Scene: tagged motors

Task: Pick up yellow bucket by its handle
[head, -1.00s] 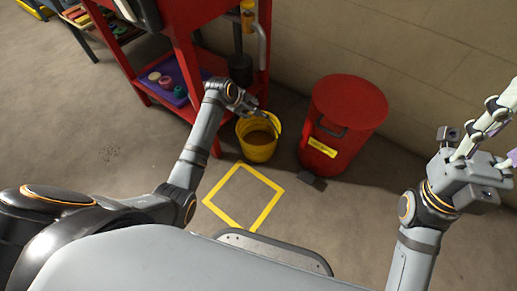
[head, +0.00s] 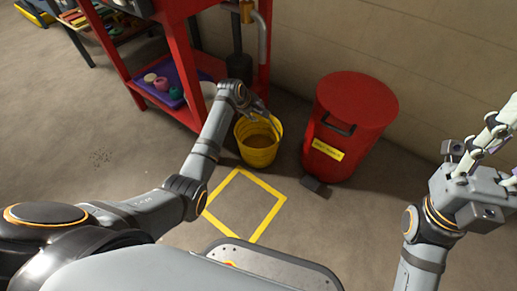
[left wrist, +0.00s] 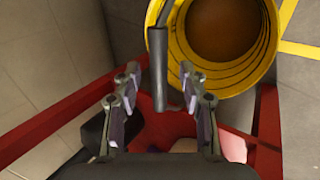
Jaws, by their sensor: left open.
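The yellow bucket (head: 258,150) stands upright on the floor between the red workbench and a red bin, with brown contents inside. It also shows at the top of the left wrist view (left wrist: 265,72). Its handle, with a dark grip (left wrist: 159,75), hangs over the near rim in that view. My left gripper (head: 257,106) is above the bucket's rim. In the left wrist view its fingers (left wrist: 160,75) are open, with the dark grip between them and gaps on both sides. My right gripper (head: 497,140) is at the right edge, away from the bucket and partly cut off.
The red bin (head: 345,125) with a yellow label stands close to the bucket's right. The red workbench (head: 183,62) stands left and behind, with a purple tray (head: 160,80) on its lower shelf. A yellow floor square (head: 275,210) is clear in front.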

